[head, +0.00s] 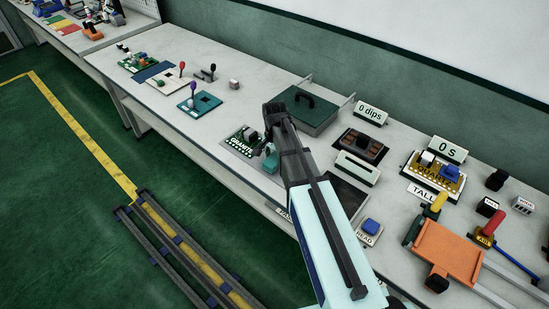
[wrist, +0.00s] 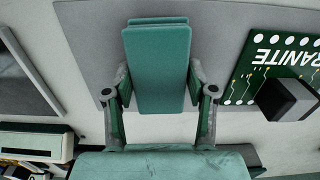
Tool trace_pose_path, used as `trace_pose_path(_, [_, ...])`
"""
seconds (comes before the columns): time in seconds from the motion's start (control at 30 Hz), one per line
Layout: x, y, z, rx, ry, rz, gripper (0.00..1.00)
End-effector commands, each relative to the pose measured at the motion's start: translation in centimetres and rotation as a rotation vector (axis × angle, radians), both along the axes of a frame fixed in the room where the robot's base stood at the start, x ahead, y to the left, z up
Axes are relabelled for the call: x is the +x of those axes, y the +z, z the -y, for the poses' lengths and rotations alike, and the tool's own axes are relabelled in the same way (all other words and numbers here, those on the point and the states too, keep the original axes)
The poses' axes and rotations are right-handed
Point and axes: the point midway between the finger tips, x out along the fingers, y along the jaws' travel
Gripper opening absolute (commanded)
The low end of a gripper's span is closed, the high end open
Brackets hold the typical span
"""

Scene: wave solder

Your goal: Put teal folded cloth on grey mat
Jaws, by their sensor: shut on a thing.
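The teal folded cloth (wrist: 160,75) is between the two fingers of my gripper (wrist: 160,98) in the wrist view, with a finger against each side. In the head view a small teal part of the cloth (head: 271,163) shows beside my gripper (head: 270,148); the rest is hidden by the gripper. The grey mat (wrist: 95,45) lies behind and under the cloth in the wrist view. The cloth overlaps the mat there, but I cannot tell whether it touches it.
A green lidded box (head: 306,110) stands behind my gripper in the head view. A dark framed panel (wrist: 22,75) is left of the mat in the wrist view. A blue READ button (head: 371,226) and an orange fixture (head: 447,252) are at right.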

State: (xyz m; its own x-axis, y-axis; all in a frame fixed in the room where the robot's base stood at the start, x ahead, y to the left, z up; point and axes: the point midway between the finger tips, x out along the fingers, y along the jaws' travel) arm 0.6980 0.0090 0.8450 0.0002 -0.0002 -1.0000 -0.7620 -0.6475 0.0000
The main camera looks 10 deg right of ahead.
Motion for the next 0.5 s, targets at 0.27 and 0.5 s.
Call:
trace_pose_path(0.27, [0.01, -0.43, -0.01, 0.0, 0.0, 0.0, 0.28])
trace_pose_path(0.5, [0.0, -0.76, 0.0, 0.0, 0.0, 0.0, 0.28])
